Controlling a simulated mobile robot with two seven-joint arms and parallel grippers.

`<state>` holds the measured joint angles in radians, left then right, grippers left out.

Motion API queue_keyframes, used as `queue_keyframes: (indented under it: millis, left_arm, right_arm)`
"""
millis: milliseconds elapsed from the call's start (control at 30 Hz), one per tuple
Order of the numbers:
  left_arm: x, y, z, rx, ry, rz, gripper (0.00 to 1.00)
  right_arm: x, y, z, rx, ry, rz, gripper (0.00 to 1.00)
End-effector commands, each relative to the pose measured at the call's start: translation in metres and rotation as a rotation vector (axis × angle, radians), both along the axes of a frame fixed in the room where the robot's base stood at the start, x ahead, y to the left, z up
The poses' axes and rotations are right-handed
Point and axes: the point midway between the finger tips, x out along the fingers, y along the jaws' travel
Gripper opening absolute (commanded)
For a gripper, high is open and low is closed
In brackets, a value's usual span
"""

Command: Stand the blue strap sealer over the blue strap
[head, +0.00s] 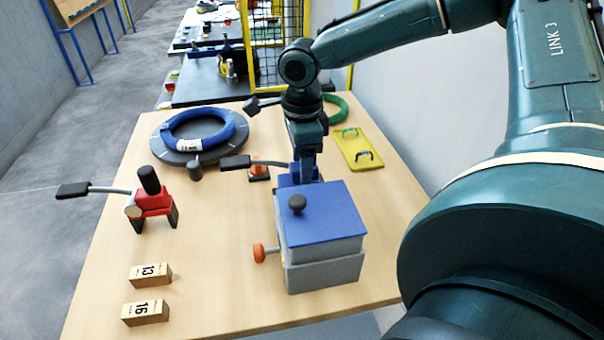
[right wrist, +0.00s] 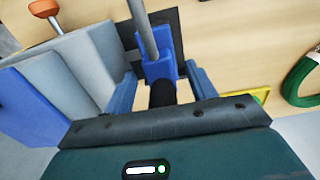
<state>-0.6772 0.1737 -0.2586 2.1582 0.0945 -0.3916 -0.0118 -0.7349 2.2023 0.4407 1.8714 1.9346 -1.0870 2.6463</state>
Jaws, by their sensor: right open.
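The blue strap sealer (head: 286,178) stands behind the grey box with the blue lid, partly hidden by the box and my right arm. Its lever with a black grip (head: 235,162) points left. In the right wrist view the sealer's blue body (right wrist: 158,68) and grey lever show between the fingers. My right gripper (right wrist: 160,88) is open, with one finger on each side of the sealer's black knob (right wrist: 163,95); I cannot tell whether they touch it. A blue coil (head: 198,131) lies on a round grey turntable (head: 168,146). I cannot make out a separate blue strap. My left gripper is out of view.
The grey box (head: 325,270) with an orange knob stands in front of the sealer. A red sealer (head: 152,205), wooden blocks (head: 150,273) and an orange part (head: 258,171) are to the left. A green coil (head: 335,107) and yellow plate (head: 362,149) are behind right.

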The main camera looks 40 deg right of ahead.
Motion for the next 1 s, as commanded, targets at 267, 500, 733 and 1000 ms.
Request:
queue_keyframes:
  millis: [267,500,733,1000]
  left_arm:
    - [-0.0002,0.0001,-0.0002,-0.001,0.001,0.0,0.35]
    - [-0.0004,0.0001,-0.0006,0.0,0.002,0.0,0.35]
    - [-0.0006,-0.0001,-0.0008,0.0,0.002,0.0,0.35]
    - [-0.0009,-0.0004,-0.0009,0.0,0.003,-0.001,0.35]
  right_arm:
    - [0.0,-0.0001,0.0005,0.0,0.0,0.0,0.46]
    - [0.0,-0.0001,0.0007,0.0,0.0,0.0,0.26]
    - [0.0,-0.0001,0.0007,0.0,0.0,0.0,0.07]
    - [0.0007,0.0002,0.0019,0.0,-0.002,0.001,0.0]
